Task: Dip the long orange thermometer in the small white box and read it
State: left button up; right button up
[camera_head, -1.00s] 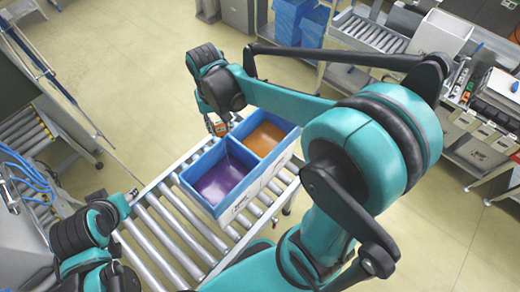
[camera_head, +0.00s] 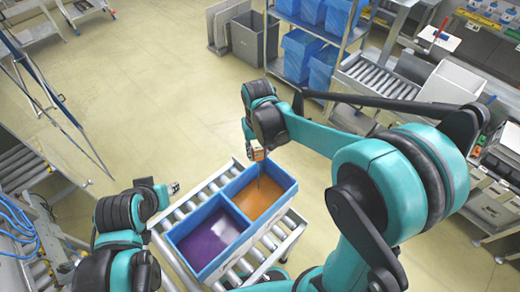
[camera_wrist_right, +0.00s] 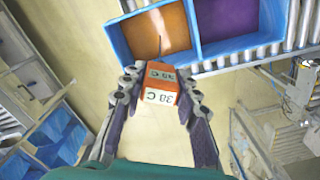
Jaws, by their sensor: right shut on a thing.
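My right gripper (camera_head: 258,152) is shut on the orange thermometer, over the orange-filled compartment (camera_head: 262,208). In the right wrist view, the thermometer's orange block (camera_wrist_right: 162,78) sits between the fingers (camera_wrist_right: 160,98). Its white end label appears to read 38 C, upside down. The thin dark probe reaches toward the orange compartment; I cannot tell how deep its tip is. The box (camera_head: 218,271) is blue-rimmed with two compartments, the other one purple (camera_head: 210,237). No separate small white box is clear. My left gripper (camera_head: 173,188) is left of the box, its jaws too small to judge.
The box stands on a roller conveyor (camera_head: 160,250). Blue bins (camera_head: 300,52) on a shelf, a grey bin (camera_head: 245,40) and another conveyor (camera_head: 375,85) are behind.

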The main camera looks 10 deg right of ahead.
notch_tip(320, 180, down, 27)
jog(key=b, duration=2.2)
jog(key=shift+s+a+r, duration=0.1)
jog(key=shift+r, duration=0.1)
dwell(0.5)
